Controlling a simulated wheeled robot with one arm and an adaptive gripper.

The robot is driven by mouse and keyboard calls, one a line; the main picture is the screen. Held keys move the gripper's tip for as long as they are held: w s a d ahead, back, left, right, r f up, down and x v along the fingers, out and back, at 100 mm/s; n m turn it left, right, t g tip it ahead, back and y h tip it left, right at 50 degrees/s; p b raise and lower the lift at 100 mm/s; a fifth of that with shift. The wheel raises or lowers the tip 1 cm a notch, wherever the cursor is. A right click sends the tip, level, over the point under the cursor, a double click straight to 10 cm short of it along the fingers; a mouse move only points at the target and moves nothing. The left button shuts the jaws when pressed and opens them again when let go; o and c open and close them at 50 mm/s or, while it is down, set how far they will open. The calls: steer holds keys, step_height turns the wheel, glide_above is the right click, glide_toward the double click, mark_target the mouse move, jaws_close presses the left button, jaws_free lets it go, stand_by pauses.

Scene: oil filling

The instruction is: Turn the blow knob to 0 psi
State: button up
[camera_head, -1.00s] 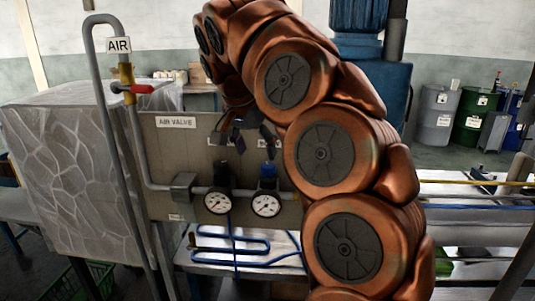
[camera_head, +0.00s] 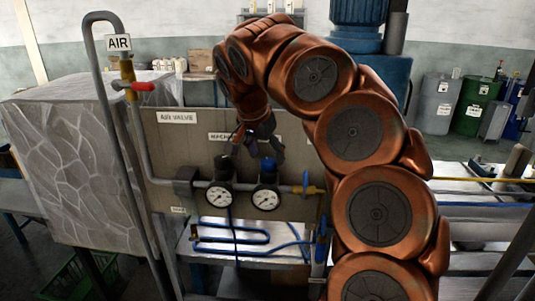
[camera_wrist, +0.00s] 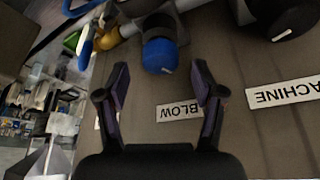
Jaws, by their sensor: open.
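My gripper (camera_wrist: 160,75) is open and empty. In the wrist view its fingertips lie either side of the knob's near edge, and I see no contact. In the head view my gripper (camera_head: 257,152) is in front of the panel, just above the knobs, and hides part of the labels. The BLOW label (camera_wrist: 180,111) lies between the fingers in the wrist view.
A black knob (camera_head: 222,168) stands above the left gauge (camera_head: 219,195). The MACHINE label (camera_wrist: 285,94) is right of the BLOW label in the wrist view. A yellow valve with a blue handle (camera_head: 306,184) is right of the gauges. A red-handled air valve (camera_head: 140,86) is at upper left.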

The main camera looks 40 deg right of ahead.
steer(key=shift+x, duration=0.8)
steer(key=c, duration=1.1)
steer(key=shift+f, duration=0.1)
steer(key=shift+c, duration=0.2)
steer(key=shift+f+b, duration=0.15)
steer(key=shift+b, duration=0.4)
